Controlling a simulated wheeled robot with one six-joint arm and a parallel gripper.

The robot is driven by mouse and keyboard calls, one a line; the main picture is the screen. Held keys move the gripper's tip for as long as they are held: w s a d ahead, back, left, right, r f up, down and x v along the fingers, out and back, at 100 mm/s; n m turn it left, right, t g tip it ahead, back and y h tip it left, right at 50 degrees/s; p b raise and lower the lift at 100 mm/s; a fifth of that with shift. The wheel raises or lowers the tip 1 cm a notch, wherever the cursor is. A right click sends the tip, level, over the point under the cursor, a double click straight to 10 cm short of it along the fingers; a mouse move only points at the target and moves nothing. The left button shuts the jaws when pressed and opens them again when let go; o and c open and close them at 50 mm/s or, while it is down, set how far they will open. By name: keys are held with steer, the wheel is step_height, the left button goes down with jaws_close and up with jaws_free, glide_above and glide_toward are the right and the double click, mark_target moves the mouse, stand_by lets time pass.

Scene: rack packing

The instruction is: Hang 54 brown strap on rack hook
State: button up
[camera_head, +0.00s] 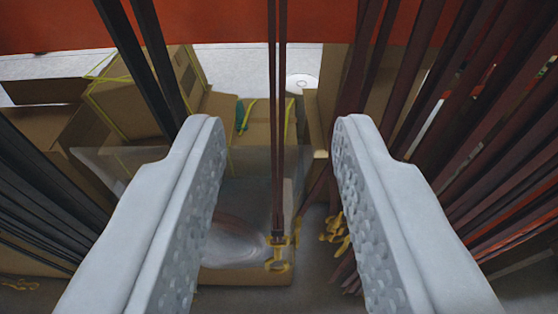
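My gripper (278,140) is open, its two pale grey, dimpled fingers reaching up from the bottom of the view. A thin dark brown strap (278,120) hangs in the gap between the fingers, apart from both. It ends low in a yellow metal buckle (278,252). A dense bunch of reddish-brown straps (490,130) hangs at the right, beside and behind the right finger, with yellow buckles (335,230) low down. The tops of the straps and any rack hook are out of view.
Black straps hang at the left (140,60) and far left (40,180). Cardboard boxes (130,95) with yellow bands stand below and behind. An orange-red beam (210,22) crosses the top. A clear-wrapped carton (245,215) sits below the gap.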

steer(key=s+f, duration=0.2)
steer(key=s, duration=3)
steer(key=s+f+t, duration=0.1)
steer(key=s+f, duration=0.8)
steer(key=s, duration=0.5)
steer(key=shift+s+f+t, duration=0.2)
steer(key=shift+f+t, duration=0.1)
steer(key=shift+f, duration=0.05)
